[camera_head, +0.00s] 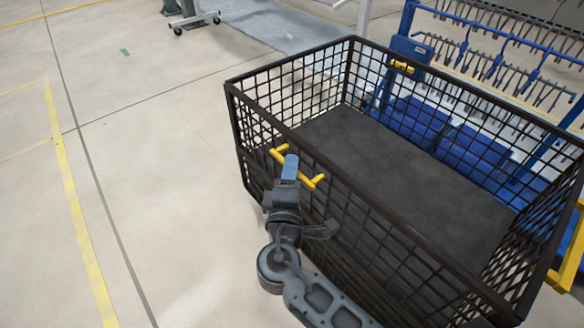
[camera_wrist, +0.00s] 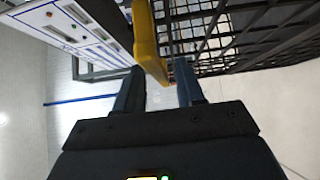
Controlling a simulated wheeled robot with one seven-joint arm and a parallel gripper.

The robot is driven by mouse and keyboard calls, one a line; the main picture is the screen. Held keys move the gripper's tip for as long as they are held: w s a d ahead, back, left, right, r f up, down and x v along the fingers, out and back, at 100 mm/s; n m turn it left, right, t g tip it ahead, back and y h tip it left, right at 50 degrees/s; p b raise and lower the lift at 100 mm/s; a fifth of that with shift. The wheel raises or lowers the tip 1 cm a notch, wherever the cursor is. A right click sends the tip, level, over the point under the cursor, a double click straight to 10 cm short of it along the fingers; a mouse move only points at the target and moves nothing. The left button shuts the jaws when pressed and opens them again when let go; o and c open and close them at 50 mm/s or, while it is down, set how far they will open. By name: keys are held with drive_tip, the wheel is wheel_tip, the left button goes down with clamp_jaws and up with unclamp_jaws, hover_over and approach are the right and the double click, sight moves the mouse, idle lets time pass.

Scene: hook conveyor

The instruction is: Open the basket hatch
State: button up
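The basket (camera_head: 262,128) is a large black wire-mesh box with a dark flat floor. A yellow handle (camera_head: 312,184) sits on its near left side, just below the top rim. My gripper (camera_head: 290,168) is right at this handle, its blue finger overlapping the bar in the head view. In the wrist view my gripper (camera_wrist: 160,86) has two blue fingers spread apart, and the yellow handle (camera_wrist: 147,35) reaches down toward the gap between them. Whether a finger touches it I cannot tell. A second yellow handle (camera_head: 402,66) is on the far side. No hatch standing open is visible.
A blue rack with several hooks (camera_head: 490,65) stands behind the basket at the back right. A yellow frame part (camera_head: 570,250) is at the right edge. The pale floor (camera_head: 150,170) to the left is clear, with yellow lines.

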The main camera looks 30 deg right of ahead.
drive_tip(key=shift+x, duration=0.85)
drive_tip(key=shift+c, duration=0.4)
clamp_jaws()
